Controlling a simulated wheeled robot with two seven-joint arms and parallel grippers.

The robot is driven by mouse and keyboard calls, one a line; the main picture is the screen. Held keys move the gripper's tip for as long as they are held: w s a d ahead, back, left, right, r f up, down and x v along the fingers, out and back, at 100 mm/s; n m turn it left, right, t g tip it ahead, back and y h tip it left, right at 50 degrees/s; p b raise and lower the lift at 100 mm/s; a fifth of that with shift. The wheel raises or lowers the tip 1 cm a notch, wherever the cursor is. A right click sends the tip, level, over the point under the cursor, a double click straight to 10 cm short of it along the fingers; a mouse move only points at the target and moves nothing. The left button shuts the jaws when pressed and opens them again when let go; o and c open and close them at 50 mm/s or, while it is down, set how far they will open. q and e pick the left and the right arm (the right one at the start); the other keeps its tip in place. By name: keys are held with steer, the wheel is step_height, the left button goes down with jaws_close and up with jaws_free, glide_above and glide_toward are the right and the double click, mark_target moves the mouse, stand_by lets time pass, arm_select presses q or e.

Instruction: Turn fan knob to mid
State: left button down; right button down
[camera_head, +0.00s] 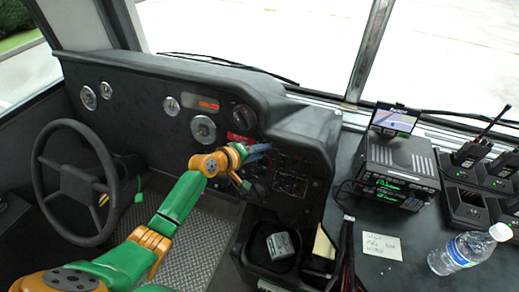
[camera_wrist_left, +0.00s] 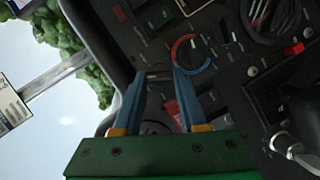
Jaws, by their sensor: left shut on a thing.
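The dark control panel (camera_head: 292,178) is at the right end of the dashboard. My left gripper (camera_head: 262,150) reaches it from the left, with its blue fingers at the panel face. In the left wrist view my left gripper (camera_wrist_left: 159,78) has its two fingers apart, shut on a small dark knob (camera_wrist_left: 158,74), which looks to be the fan knob. The fingers hide much of it, and its setting cannot be read. A dial with a red and blue ring (camera_wrist_left: 190,52) is just right of the right fingertip. My right gripper is not in view.
A steering wheel (camera_head: 73,182) stands at the left. A radio unit (camera_head: 398,170) with a small screen, a water bottle (camera_head: 463,251) and handheld radios are on the right console. A black bin (camera_head: 262,262) sits below the panel.

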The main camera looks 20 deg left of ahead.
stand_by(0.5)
arm_select(q)
steer(key=shift+c, duration=2.3)
jaws_free()
steer(key=shift+r, duration=0.1)
